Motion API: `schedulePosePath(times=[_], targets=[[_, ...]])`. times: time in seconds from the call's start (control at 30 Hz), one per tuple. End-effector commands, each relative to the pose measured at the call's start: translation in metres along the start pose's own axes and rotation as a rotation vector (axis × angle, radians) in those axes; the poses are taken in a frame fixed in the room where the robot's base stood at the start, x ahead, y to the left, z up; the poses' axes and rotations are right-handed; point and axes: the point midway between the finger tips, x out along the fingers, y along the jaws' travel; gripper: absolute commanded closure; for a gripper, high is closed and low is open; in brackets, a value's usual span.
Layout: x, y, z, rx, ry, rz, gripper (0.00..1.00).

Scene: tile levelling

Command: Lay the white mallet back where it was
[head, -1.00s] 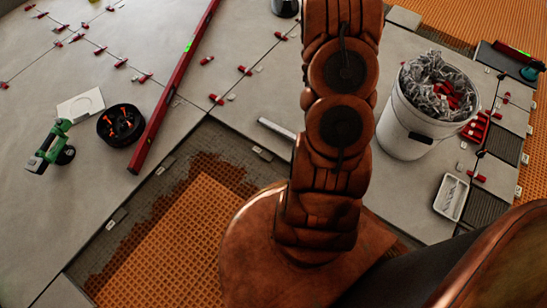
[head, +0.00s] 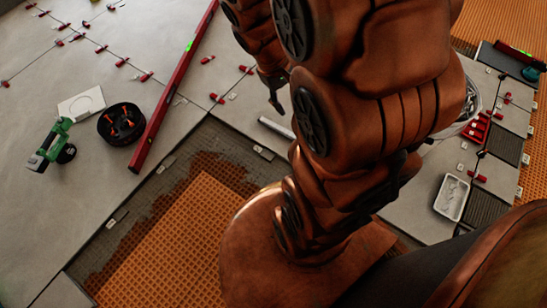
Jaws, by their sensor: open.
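My gripper (head: 274,92) shows only in part, as dark fingers pointing down over the tiles, left of my arm. It is open, and I see nothing between the fingers. I cannot make out a white mallet for certain. A pale bar (head: 275,128) lies on the tiled floor just below the gripper, near the edge of the untiled patch, apart from the fingers as far as I can tell. My arm hides its right end, so I cannot tell whether it is part of the mallet. My arm also covers much of the middle floor.
A long red level (head: 176,85) lies left of my gripper. A black bowl (head: 104,126), a green tool (head: 48,146) and a white square (head: 80,104) lie farther left. A white bucket (head: 474,72) is mostly hidden. A white tray (head: 452,198) lies right. Red clips dot the tile joints.

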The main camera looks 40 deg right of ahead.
Motion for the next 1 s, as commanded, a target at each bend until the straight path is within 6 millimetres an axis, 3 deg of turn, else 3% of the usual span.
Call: schedulePosePath(times=[0.1, 0.3, 0.5, 0.7, 1.0], targets=[[-0.022, -0.034, 0.031, -0.011, -0.022, -0.049, 0.50], [-0.049, -0.086, 0.091, -0.050, -0.084, -0.143, 0.50], [-0.065, -0.119, 0.137, -0.096, -0.130, -0.212, 0.50], [-0.069, -0.130, 0.154, -0.115, -0.154, -0.237, 0.50], [-0.070, -0.129, 0.154, -0.115, -0.154, -0.237, 0.50]])
